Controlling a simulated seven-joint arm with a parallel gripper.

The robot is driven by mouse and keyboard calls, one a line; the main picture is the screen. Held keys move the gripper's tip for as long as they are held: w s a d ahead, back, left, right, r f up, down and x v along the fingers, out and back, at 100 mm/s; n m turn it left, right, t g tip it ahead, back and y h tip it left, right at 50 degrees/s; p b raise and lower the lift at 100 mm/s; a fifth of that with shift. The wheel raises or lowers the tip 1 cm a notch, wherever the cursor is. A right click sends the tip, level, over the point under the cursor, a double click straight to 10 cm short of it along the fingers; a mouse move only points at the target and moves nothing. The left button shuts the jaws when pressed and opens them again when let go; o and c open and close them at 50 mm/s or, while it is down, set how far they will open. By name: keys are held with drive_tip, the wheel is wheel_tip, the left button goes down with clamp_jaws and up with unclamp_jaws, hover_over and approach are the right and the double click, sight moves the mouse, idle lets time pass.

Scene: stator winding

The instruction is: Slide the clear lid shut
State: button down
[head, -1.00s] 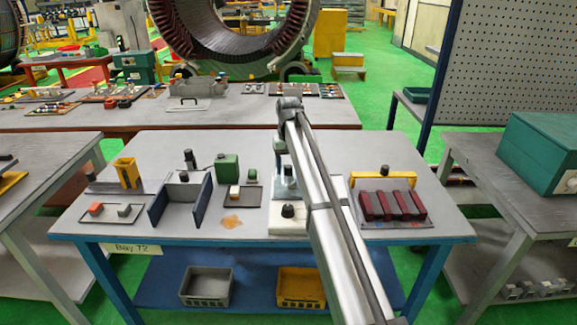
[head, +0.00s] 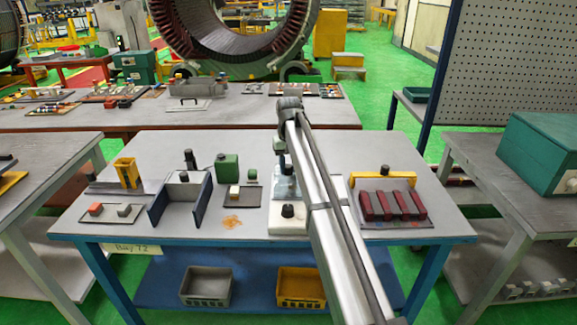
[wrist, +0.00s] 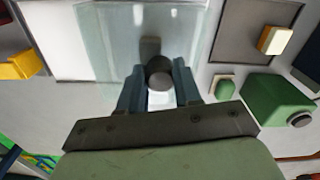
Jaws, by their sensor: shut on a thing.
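The clear lid (wrist: 100,40) is a see-through, faintly bluish panel in the wrist view. A dark round knob (wrist: 160,74) stands at its edge, between the two fingers of my gripper (wrist: 159,88), which is shut on it. In the head view the lid (head: 284,186) lies flat toward the back of a white box (head: 290,226), and my arm hides its right part. My gripper (head: 281,158) is mostly behind my arm there. A black knob (head: 288,210) shows on the white box in front of the lid.
Dark red bars (head: 391,204) lie on a tray to the right. An orange stain (head: 232,222) marks the bare table front.

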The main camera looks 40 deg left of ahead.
drive_tip(key=shift+s+a, duration=0.4)
drive_tip(key=c, duration=0.8)
unclamp_jaws()
drive_tip(key=shift+r, duration=0.15)
wheel_tip(320, 180, up, 14)
drive_tip(key=shift+f, duration=0.2)
